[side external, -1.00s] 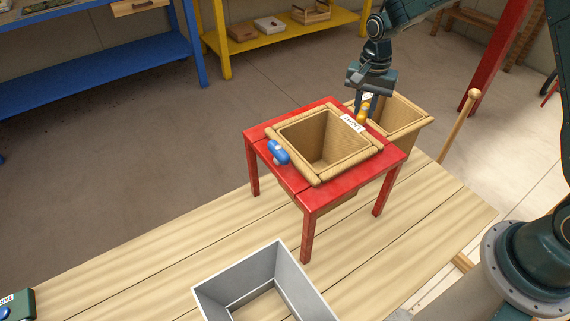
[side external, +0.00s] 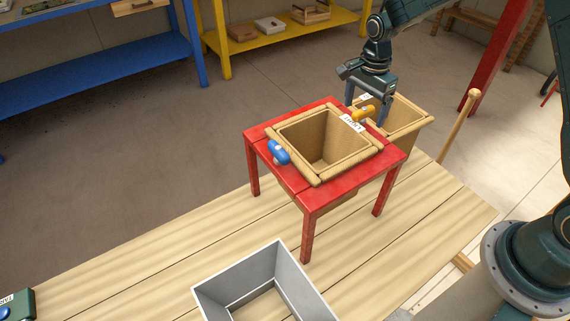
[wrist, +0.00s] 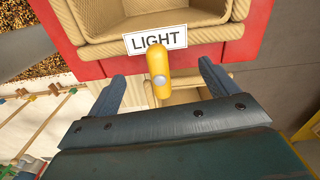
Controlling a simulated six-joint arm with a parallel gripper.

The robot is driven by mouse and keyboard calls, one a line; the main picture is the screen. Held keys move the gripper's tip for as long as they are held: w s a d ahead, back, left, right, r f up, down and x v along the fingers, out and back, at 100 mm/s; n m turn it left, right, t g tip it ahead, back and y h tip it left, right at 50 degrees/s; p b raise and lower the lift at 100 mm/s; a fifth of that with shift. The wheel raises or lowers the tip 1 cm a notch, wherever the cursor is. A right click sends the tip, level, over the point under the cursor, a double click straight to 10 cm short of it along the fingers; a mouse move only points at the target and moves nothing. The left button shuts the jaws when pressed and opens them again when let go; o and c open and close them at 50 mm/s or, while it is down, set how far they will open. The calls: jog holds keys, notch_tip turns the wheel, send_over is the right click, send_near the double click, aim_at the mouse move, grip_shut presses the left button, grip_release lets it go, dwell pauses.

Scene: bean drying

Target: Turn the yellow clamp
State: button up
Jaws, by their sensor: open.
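The yellow clamp (side external: 361,115) sits at the far right edge of the red table (side external: 344,187), beside the woven basket (side external: 311,146). In the wrist view the clamp (wrist: 158,62) points toward the basket, and its tip overlaps the lower edge of the white LIGHT label (wrist: 181,40). A round silver pivot shows near its other end. My gripper (side external: 365,113) is open, with one finger on each side of the clamp. In the wrist view both fingers of my gripper (wrist: 161,72) stand clear of the clamp.
A blue clamp (side external: 278,152) is on the table's left side. A second basket (side external: 410,130) stands behind the table at the right. A grey open box (side external: 213,292) is on the planks in front. A wooden post (side external: 460,125) rises at the right.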

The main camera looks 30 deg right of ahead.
aim_at(364, 109)
jog(key=shift+r, duration=0.1)
jog(key=shift+r, duration=2.9)
jog(key=shift+s+r, duration=0.25)
jog(key=shift+r, duration=0.2)
jog(key=s+a+r+n+t, duration=0.25)
jog(key=s+r+n, duration=0.55)
jog(key=s+r, duration=0.45)
jog(key=s+r+n+t, duration=0.1)
jog(key=s+n+t, duration=0.2)
jog(key=s+n, duration=0.6)
jog(key=s, duration=0.6)
jog(key=shift+s, duration=0.35)
